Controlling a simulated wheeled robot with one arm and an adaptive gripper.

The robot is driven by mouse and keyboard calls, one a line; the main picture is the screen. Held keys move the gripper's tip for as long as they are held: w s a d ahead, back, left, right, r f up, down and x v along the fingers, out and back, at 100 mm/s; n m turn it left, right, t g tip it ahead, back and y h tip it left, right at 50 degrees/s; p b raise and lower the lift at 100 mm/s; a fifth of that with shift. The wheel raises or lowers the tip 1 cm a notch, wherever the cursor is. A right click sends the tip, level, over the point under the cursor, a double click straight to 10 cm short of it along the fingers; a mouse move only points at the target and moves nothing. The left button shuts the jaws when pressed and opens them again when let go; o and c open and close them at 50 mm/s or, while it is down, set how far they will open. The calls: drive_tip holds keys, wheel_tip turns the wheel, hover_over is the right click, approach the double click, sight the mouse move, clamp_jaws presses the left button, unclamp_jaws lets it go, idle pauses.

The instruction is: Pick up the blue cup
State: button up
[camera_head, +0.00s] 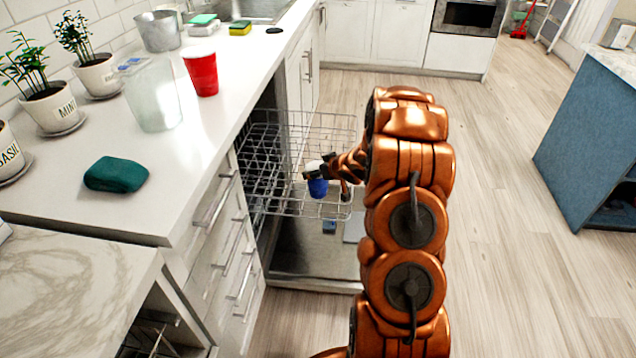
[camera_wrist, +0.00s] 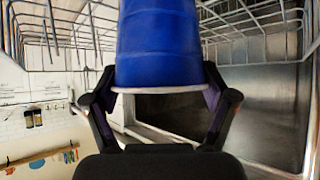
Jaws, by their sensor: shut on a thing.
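The blue cup (camera_wrist: 158,45) fills the upper middle of the wrist view, with its pale rim (camera_wrist: 160,89) towards my gripper. My gripper (camera_wrist: 160,100) has a dark finger on each side of the cup near the rim and is shut on it. In the head view the blue cup (camera_head: 317,187) is small, held by my gripper (camera_head: 318,172) at the wire dishwasher rack (camera_head: 300,125). I cannot tell whether the cup touches the rack wires. Part of the rack is hidden behind my orange arm.
The dishwasher door (camera_head: 300,260) lies open below the rack. The white counter (camera_head: 190,140) at left holds a red cup (camera_head: 201,73), a clear pitcher (camera_head: 152,95), a teal cloth (camera_head: 116,174) and potted herbs. A blue island (camera_head: 585,140) stands at right. The floor between is clear.

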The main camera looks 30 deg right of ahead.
drive_tip(key=c, duration=0.8)
drive_tip(key=shift+r, duration=0.2)
